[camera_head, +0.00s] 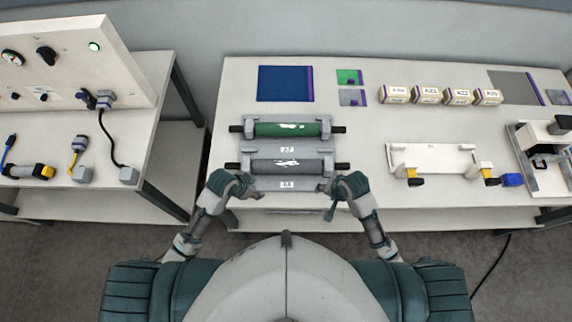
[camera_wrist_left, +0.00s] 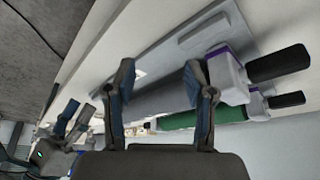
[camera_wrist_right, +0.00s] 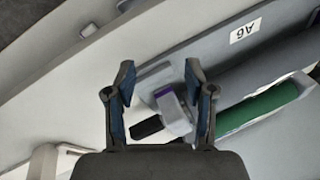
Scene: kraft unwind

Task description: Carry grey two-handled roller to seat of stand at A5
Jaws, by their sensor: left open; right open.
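The grey roller (camera_head: 288,167) lies across the near seats of a grey rack (camera_head: 262,184) in the head view, a black handle at each end. A green roller (camera_head: 287,129) lies behind it. My left gripper (camera_head: 246,187) is open at the rack's near left side; in its wrist view the left fingers (camera_wrist_left: 156,75) are apart, with a black handle (camera_wrist_left: 278,65) to their right. My right gripper (camera_head: 334,190) is open at the near right side; the right fingers (camera_wrist_right: 158,70) are apart, with a black handle (camera_wrist_right: 148,127) beyond. I cannot read an A5 label.
The rack's near plate carries an A6 label (camera_wrist_right: 245,31). A white stand (camera_head: 432,156) with yellow-and-black clamps is right of the rack. Bare table shows between rack and stand. A side table (camera_head: 150,160) is left.

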